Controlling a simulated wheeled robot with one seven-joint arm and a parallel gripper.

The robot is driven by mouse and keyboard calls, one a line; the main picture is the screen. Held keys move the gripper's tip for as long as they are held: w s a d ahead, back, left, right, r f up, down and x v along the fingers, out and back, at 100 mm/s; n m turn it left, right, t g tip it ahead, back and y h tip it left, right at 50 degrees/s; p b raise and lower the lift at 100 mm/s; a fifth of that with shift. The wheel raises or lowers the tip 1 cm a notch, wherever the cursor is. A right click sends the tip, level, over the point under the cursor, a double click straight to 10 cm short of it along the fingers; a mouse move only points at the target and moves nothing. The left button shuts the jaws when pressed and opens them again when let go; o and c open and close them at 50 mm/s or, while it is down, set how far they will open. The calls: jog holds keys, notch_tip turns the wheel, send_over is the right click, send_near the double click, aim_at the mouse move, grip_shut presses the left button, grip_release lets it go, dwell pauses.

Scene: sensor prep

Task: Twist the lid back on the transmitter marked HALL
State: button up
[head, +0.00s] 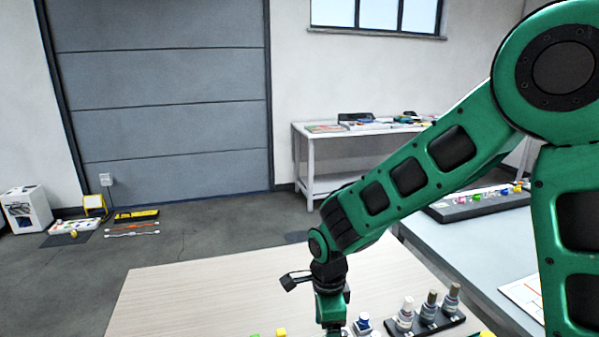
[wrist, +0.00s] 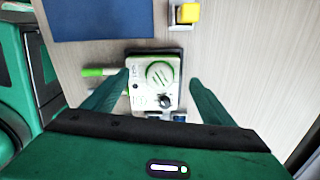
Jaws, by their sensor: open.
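In the wrist view, a pale box-shaped device (wrist: 143,98) sits on a dark base on the wooden table. It has a round, green-edged disc (wrist: 159,75) on its face, a black knob below it, and small dark marking on its left side, too small to read. I cannot tell whether this is the transmitter marked HALL, or whether the disc is its lid. My gripper (wrist: 158,80) is open, with one finger on each side of the device and nothing held. In the head view my gripper (head: 331,308) is cut off by the bottom edge.
A green-handled tool (wrist: 98,72) lies left of the device. A yellow block (wrist: 188,13) sits in a grey holder above right; a blue mat (wrist: 98,18) lies upper left. A black rack (head: 437,323) with several capped bottles stands right of my gripper. The table's left side (head: 190,295) is clear.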

jog(key=shift+r, duration=3.05)
jog(key=s+d+r+n, duration=0.2)
jog(key=d, duration=0.6)
jog(key=s+d+r+n+h, duration=0.1)
jog(key=s+d+r, duration=0.15)
jog(key=d, duration=0.55)
jog(key=s+d+r+n, duration=0.1)
jog(key=d+r+n, duration=0.1)
jog(key=d, duration=0.7)
jog(key=s+d+n, duration=0.2)
jog(key=s+d, duration=0.3)
jog(key=s, duration=0.2)
jog(key=s+d+r+n+y, duration=0.1)
jog(key=s+d+n, duration=0.2)
jog(key=s+d, duration=0.2)
jog(key=s, duration=0.3)
jog(key=shift+s+r, duration=0.2)
jog(key=shift+r, duration=0.05)
jog(key=shift+w, duration=0.15)
